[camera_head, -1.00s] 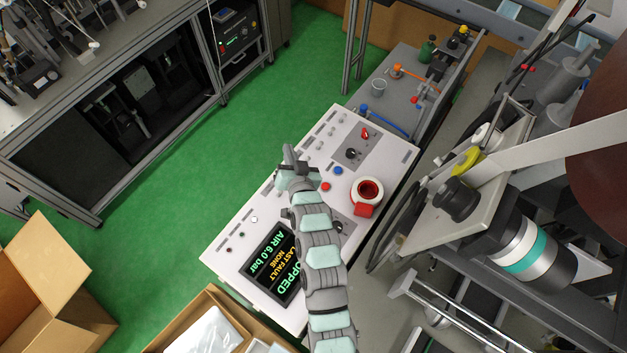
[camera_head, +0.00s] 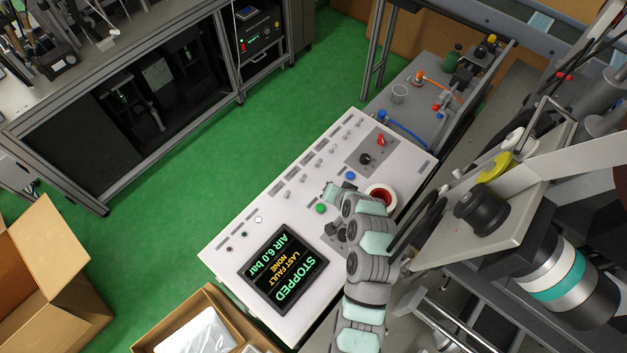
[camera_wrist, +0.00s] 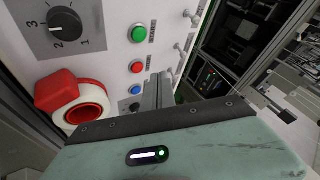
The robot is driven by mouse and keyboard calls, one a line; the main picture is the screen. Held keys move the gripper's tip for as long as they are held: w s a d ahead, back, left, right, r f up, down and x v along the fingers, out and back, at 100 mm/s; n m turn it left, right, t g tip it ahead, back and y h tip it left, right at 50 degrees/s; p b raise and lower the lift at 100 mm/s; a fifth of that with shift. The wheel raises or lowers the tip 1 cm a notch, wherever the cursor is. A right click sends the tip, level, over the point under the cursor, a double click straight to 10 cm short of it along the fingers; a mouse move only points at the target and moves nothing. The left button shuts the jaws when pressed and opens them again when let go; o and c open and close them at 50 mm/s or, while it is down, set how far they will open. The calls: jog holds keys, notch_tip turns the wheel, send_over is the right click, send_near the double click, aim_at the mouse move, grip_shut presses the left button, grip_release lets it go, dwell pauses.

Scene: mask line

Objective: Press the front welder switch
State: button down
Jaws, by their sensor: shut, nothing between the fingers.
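The white control panel (camera_head: 232,243) carries a row of small toggle switches (camera_head: 303,180). Some of these switches show in the wrist view (camera_wrist: 180,47) at the upper right. Their labels are too small to read, so I cannot tell which is the front welder switch. My gripper (camera_head: 332,192) is over the panel's middle, right of the switch row, by the coloured buttons. In the wrist view my fingers (camera_wrist: 159,92) are together and empty, beside the blue button (camera_wrist: 135,89). The fingers hide part of the panel behind them.
A red and white ring (camera_wrist: 85,112) stands out from the panel near my gripper. Green (camera_wrist: 139,34) and red (camera_wrist: 137,67) buttons and a black numbered knob (camera_wrist: 65,25) are close by. The screen (camera_head: 283,268) reads STOPPED. Machinery with a camera (camera_head: 530,255) crowds the right.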

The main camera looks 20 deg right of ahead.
aim_at(304, 177)
jog(key=p+x, duration=0.1)
jog(key=x, duration=0.9)
jog(key=shift+w, duration=0.1)
jog(key=shift+w+a+r+p, duration=0.15)
jog(key=shift+w+a+p, duration=0.15)
jog(key=shift+w+a, duration=0.2)
jog(key=shift+w+a+r+p, duration=0.15)
jog(key=shift+w+a+p, duration=0.1)
jog(key=shift+w+a, duration=0.55)
jog(key=shift+w, duration=0.25)
jog(key=shift+d, duration=0.15)
